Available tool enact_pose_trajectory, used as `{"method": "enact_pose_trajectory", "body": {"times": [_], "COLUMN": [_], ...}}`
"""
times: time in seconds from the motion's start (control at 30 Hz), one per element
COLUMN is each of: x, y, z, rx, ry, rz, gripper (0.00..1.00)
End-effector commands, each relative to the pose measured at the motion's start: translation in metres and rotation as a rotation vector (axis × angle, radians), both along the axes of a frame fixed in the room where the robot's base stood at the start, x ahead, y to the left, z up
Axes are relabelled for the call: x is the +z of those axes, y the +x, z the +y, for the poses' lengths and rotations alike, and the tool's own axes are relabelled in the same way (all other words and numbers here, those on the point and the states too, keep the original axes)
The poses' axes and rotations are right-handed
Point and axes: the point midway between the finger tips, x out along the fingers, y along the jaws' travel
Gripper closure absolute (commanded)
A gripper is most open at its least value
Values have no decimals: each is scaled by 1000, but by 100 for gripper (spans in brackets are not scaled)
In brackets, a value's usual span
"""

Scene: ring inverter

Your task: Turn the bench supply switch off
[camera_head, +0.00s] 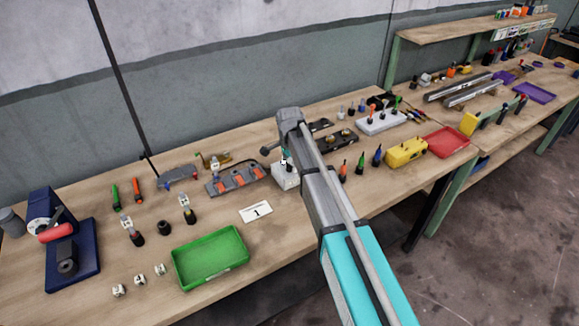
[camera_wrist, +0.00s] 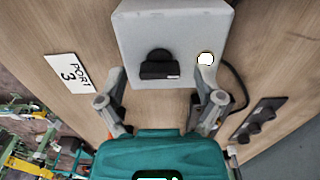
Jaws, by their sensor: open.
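The bench supply is a light grey box (camera_wrist: 170,25) on the wooden bench, in the upper middle of the wrist view. A black switch knob (camera_wrist: 159,65) sits on its face, with a bright white round lamp (camera_wrist: 206,59) to its right. My gripper (camera_wrist: 160,88) is open, its two fingers spread on either side of the knob, with nothing held between them. I cannot tell whether the fingers touch the box.
A black cable (camera_wrist: 236,85) curves beside the box. In the head view, a green tray (camera_head: 210,258) and a grey-orange fixture (camera_head: 236,179) stand left.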

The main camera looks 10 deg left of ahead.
Motion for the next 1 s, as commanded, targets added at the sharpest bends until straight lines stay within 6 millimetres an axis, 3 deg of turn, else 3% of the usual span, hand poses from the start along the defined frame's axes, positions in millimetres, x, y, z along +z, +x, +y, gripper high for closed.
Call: {"method": "enact_pose_trajectory", "body": {"times": [0.3,0.73,1.0], "x": [0,0,0], "y": [0,0,0], "z": [0,0,0], "rx": [0,0,16], "ry": [0,0,0], "rz": [0,0,0], "gripper": [16,96,96]}}
